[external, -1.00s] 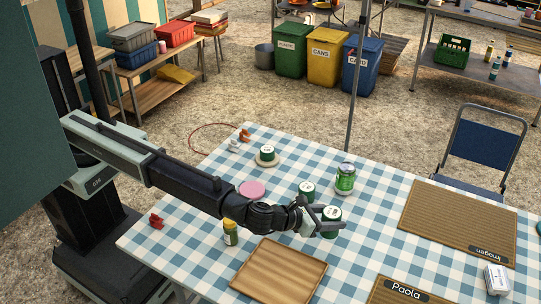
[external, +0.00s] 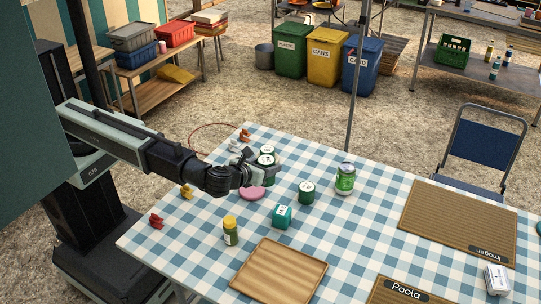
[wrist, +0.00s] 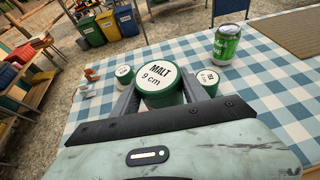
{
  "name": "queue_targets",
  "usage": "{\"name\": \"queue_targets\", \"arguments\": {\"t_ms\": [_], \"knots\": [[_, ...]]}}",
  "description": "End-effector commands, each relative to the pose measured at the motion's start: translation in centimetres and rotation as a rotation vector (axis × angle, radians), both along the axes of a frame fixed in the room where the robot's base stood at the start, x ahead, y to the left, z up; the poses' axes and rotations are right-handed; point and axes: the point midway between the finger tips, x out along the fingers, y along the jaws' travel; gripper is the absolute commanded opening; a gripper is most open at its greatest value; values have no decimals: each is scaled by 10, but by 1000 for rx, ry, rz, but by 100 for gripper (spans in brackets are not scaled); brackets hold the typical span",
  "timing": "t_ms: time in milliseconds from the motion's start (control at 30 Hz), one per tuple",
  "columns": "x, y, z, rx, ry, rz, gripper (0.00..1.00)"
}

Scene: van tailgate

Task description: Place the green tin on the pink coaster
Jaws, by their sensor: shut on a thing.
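My gripper (external: 268,168) is shut on a green tin with a white lid (wrist: 162,86), marked MALT 9 cm in the wrist view. It holds the tin upright, seemingly above the table, towards the far left. The pink coaster (external: 252,194) lies on the cloth just below my gripper in the external view, partly hidden by it. Another green tin (external: 267,150) stands just behind the held one and shows at left in the wrist view (wrist: 124,72). A third green tin (external: 306,191) stands to the right.
A green can (external: 345,178), a green box (external: 282,216) and a yellow-lidded jar (external: 230,232) stand on the checked table. A wooden tray (external: 279,271) lies in front. Yellow (external: 187,192) and red (external: 156,221) small items lie near the left edge. Clear cloth lies between them.

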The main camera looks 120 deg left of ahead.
Motion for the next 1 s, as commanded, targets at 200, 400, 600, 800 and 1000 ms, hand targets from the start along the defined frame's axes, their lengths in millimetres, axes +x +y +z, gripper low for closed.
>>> {"name": "queue_targets", "arguments": {"t_ms": [200,400,600,800,1000], "knots": [[-67,12,3,16,12,82,4],[-69,17,1,16,12,88,4],[-69,17,-31,15,12,87,4],[-69,17,-40,15,12,86,4],[-69,17,-69,15,12,86,4]]}}
